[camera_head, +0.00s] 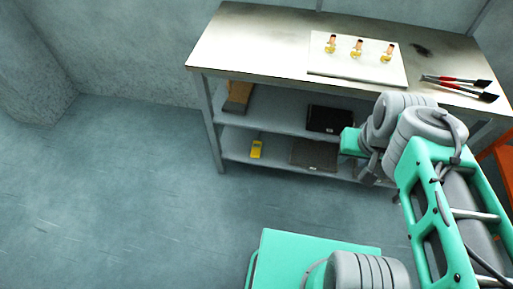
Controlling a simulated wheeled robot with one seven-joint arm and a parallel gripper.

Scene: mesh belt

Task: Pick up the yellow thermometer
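A small yellow device, which looks like the yellow thermometer (256,149), stands on the lowest shelf of the metal bench, near its left end. It has a darker patch on its front. My arm reaches up on the right side of the picture, in front of the bench's right part. It is well to the right of the yellow device and apart from it. I cannot make out any gripper fingers.
The bench top (257,40) bears a white board (350,68) with several small yellow-based items and two red-handled brushes (462,86). A dark box (330,119) and a brown item (238,97) are on the middle shelf. A dark flat item (314,155) lies right of the yellow device. Floor at left is clear.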

